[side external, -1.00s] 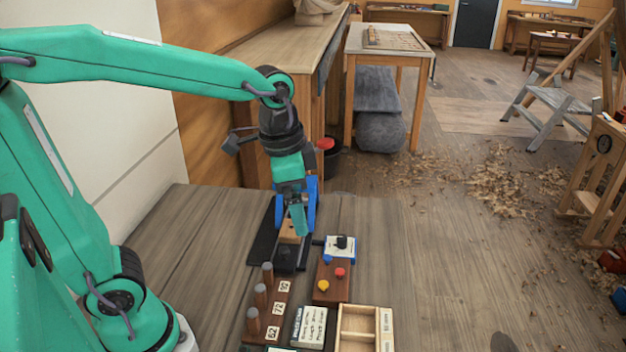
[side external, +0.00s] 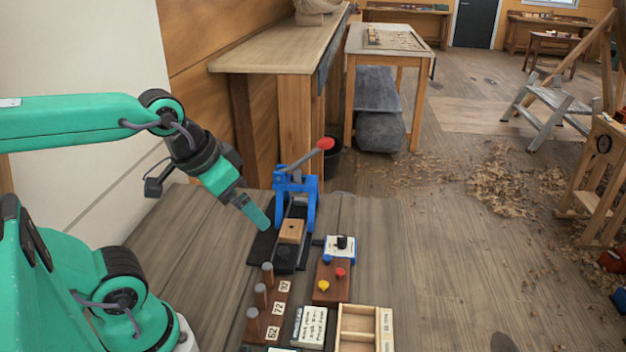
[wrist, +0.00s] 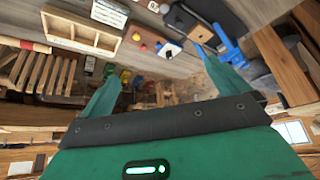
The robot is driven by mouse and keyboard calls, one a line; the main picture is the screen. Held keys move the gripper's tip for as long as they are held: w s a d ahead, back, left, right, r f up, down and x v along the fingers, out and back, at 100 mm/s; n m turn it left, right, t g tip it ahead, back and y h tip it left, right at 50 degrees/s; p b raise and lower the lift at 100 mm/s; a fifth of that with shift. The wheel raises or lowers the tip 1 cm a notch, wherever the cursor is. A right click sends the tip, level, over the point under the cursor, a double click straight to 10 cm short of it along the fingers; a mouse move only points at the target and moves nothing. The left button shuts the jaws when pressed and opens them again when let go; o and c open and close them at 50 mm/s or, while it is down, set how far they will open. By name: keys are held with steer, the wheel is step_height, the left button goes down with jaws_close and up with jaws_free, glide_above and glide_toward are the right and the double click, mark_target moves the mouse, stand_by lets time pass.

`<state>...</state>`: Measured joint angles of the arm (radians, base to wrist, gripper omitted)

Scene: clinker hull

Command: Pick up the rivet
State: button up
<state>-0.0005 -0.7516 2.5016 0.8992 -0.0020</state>
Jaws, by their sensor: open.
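No rivet can be made out for certain in either view; it may be too small to see or hidden. My gripper (side external: 262,222) is at the left of the blue lever press (side external: 296,200), above the bench and tilted down to the right. In the wrist view my gripper (wrist: 160,85) has its two green fingers spread, with nothing seen between them. A wooden block (side external: 291,231) sits on the press's black base (side external: 262,248). Several grey-topped pegs (side external: 260,295) stand upright beside number labels reading 62, 72 and 92.
A brown board (side external: 331,282) carries red and yellow knobs. A white-and-blue box (side external: 340,250) with a black knob stands behind it. A written card (side external: 310,326) and a divided wooden tray (side external: 358,330) lie in front. The bench (side external: 185,250) is clear at left.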

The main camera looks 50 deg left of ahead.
steer(key=shift+c, duration=0.2)
steer(key=c, duration=1.2)
steer(key=shift+o, duration=0.2)
steer(key=shift+w, duration=0.1)
steer(key=w+d+f+n+g, duration=0.2)
steer(key=w+f, duration=0.2)
steer(key=w+d+f+n+g, duration=0.1)
steer(key=w+d+f+n, duration=0.1)
steer(key=w+f, duration=0.2)
steer(key=w+d+f+n+g, duration=0.2)
steer(key=w+d+f, duration=0.1)
steer(key=w+f, duration=0.1)
steer(key=shift+w+f+n+g, duration=0.2)
steer(key=shift+f+n+g, duration=0.15)
steer(key=shift+f, duration=0.4)
